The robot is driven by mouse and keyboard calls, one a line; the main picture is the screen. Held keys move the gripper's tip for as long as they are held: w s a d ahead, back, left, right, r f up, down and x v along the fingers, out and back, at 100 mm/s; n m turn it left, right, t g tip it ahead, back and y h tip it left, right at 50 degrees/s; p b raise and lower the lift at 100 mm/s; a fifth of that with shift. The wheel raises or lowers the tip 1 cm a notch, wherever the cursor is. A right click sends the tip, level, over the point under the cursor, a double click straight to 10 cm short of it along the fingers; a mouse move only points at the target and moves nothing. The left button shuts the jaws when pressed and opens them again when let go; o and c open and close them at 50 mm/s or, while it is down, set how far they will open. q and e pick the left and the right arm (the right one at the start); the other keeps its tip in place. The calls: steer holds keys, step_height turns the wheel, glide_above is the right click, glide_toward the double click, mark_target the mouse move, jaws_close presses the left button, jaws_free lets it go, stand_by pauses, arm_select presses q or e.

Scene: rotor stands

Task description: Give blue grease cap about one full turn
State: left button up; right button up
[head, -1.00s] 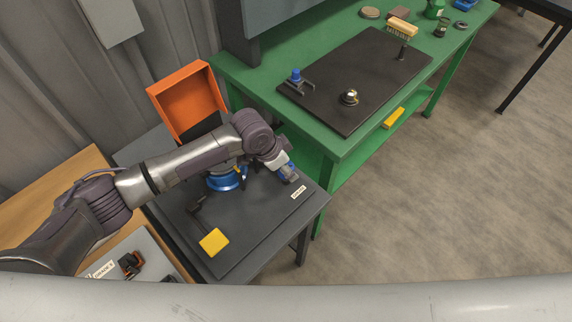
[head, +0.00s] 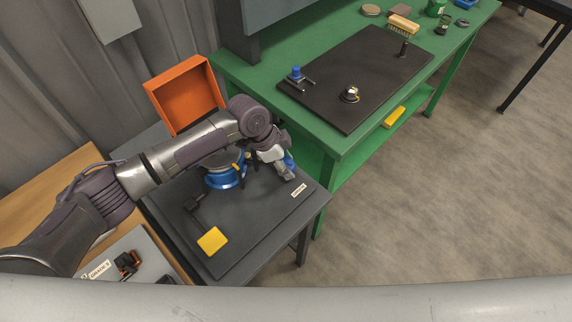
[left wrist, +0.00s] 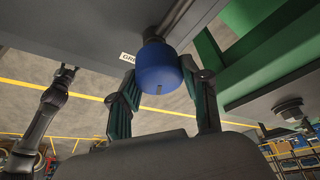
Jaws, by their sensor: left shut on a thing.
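The blue grease cap (left wrist: 158,68) fills the middle of the left wrist view, a round blue knob on a grey shaft. My left gripper (left wrist: 162,80) is shut on it, one finger on each side. In the head view the left gripper (head: 288,174) is at the right side of the dark table, with a bit of the blue cap (head: 289,160) showing beside it. My right gripper (left wrist: 65,70) shows small at the left of the left wrist view, its fingers apart and nothing between them, far from the cap.
The dark table (head: 235,255) carries a blue round base (head: 226,180), a yellow block (head: 212,240) and a white label (head: 299,190). An orange bin (head: 185,95) stands behind. The green bench (head: 345,150) holds a black mat (head: 335,105) and another blue-capped fixture (head: 296,73).

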arm_select(q)
steer(key=m+g+b, duration=0.1)
steer(key=m+b, duration=0.1)
steer(key=m, duration=0.1)
steer(key=shift+f, duration=0.1)
steer(key=shift+m+g+b, duration=0.4)
steer(key=shift+m+b, duration=0.05)
steer(key=shift+m, duration=0.45)
steer(key=o, duration=1.1)
steer(key=shift+o, duration=0.2)
steer(key=shift+r, duration=0.25)
steer(key=v, duration=1.1)
steer(key=shift+r, duration=0.35)
steer(key=shift+w+a, duration=0.1)
steer(key=shift+w, duration=0.05)
